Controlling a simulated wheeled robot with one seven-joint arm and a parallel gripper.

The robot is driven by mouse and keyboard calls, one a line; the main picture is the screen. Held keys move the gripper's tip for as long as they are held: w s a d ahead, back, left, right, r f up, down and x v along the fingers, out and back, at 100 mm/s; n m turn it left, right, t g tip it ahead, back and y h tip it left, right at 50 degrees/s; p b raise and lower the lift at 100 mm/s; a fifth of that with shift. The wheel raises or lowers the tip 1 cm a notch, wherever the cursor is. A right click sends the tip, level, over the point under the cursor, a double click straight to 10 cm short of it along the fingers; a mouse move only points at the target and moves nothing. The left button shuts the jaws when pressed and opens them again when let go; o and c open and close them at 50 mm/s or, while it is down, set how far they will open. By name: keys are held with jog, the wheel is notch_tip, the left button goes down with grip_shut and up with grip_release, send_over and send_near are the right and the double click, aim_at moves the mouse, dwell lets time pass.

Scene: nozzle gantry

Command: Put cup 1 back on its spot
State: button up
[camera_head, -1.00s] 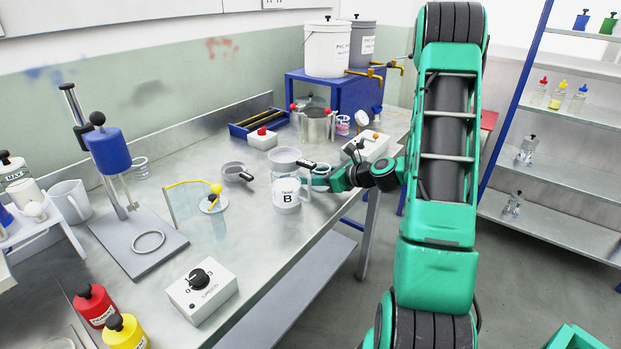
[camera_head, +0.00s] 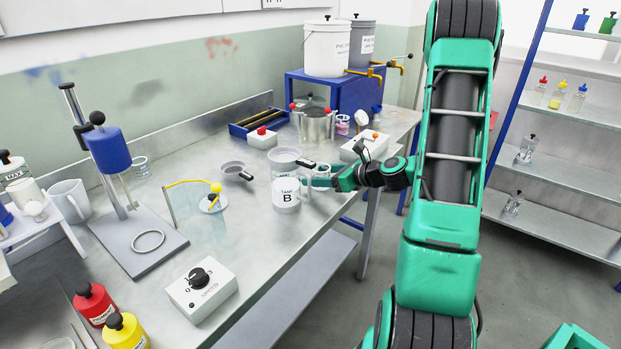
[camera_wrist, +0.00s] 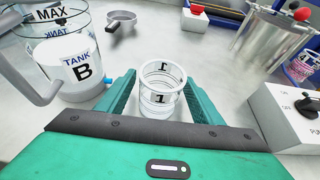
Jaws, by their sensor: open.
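Cup 1 (camera_wrist: 160,92) is a small clear cup marked "1". In the wrist view it stands upright on the bench between the two green fingers of my gripper (camera_wrist: 157,98). The gripper is open, and a gap shows on each side of the cup. In the head view, my gripper (camera_head: 322,181) is at the bench's right side beside the tank B jug, and the cup (camera_head: 323,170) shows only partly behind it. I cannot make out a marked spot for the cup.
A white pump switch box (camera_head: 365,146) is to the right. A steel pot (camera_head: 314,126) and a small pan (camera_head: 233,168) stand beyond. Bare bench lies in front of tank B.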

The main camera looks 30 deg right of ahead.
aim_at(329, 175)
jog(key=v, duration=0.9)
jog(key=shift+s+d, duration=0.1)
jog(key=shift+s, duration=0.05)
